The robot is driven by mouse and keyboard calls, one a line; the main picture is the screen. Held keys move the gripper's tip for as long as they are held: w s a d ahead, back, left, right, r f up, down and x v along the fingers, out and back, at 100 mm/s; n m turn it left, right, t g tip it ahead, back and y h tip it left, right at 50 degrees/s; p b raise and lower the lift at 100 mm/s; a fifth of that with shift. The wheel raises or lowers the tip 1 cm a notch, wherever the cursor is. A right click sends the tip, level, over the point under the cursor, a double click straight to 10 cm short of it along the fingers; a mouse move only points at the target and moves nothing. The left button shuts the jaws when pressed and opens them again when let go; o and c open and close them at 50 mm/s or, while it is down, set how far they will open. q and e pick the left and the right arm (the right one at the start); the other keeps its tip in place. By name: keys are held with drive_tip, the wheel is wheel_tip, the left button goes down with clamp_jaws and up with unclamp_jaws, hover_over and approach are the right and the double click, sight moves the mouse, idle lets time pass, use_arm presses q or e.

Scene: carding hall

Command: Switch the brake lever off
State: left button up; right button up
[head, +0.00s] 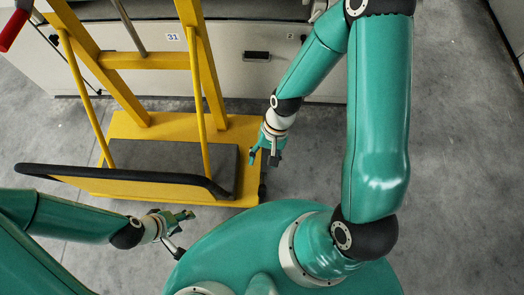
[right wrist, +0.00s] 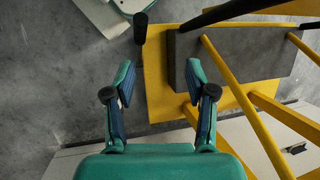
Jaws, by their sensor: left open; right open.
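A red-gripped handle (head: 14,30) shows at the top left of the head view, cut by the frame edge. I cannot tell for sure whether it is the brake lever; no lever is labelled. A short black cylinder (right wrist: 140,28) shows by the corner of the yellow trolley (right wrist: 157,80) in the right wrist view; its role is unclear. My right gripper (head: 264,154) is open and empty beside the trolley's right edge; its spread fingers also show in the right wrist view (right wrist: 160,100). My left gripper (head: 188,216) is open and empty, near the trolley's front.
The trolley has yellow posts, a grey deck mat (head: 226,165) and a black curved bar (head: 110,174) across its front. A pale cabinet (head: 330,70) with numbered labels stands behind. Grey concrete floor (head: 455,160) is clear on the right.

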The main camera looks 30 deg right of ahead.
drive_tip(key=s+f+b, duration=0.1)
drive_tip(key=f+b, duration=0.3)
drive_tip(key=f, duration=0.2)
drive_tip(key=s+a+f+m+b, duration=0.1)
drive_tip(key=f+b, duration=0.3)
drive_tip(key=f, duration=0.2)
drive_tip(key=s+a+f+m+g+b, duration=0.1)
drive_tip(key=f+b, duration=0.3)
drive_tip(key=f, duration=0.3)
drive_tip(key=shift+s+f, duration=0.1)
use_arm(q)
wheel_tip(320, 180, down, 15)
drive_tip(key=shift+b, duration=0.3)
use_arm(e)
drive_tip(key=shift+s+a+f, duration=0.15)
drive_tip(key=shift+a+f, duration=0.2)
drive_tip(key=shift+f, duration=0.2)
clamp_jaws()
